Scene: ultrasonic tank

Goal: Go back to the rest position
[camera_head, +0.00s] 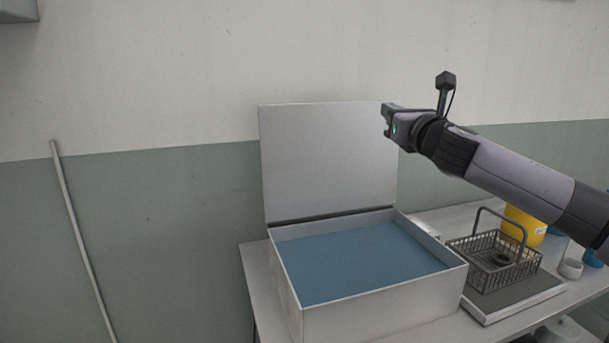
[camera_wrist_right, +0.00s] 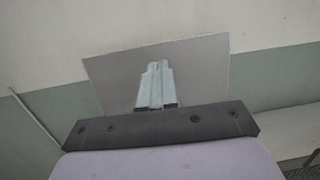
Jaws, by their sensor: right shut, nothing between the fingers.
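The ultrasonic tank (camera_head: 380,308) stands on the table with its lid (camera_head: 320,160) raised and blue liquid (camera_head: 360,262) inside. My right gripper (camera_head: 388,120) is in the air in front of the upper right of the lid, above the tank, and it is shut and empty. In the right wrist view the closed fingers (camera_wrist_right: 154,86) show against the grey lid (camera_wrist_right: 205,70). My left gripper is not in view.
A wire basket (camera_head: 495,262) with a dark item inside sits on a flat grey-topped plate (camera_head: 515,296) right of the tank. A pole (camera_head: 84,243) leans on the wall.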

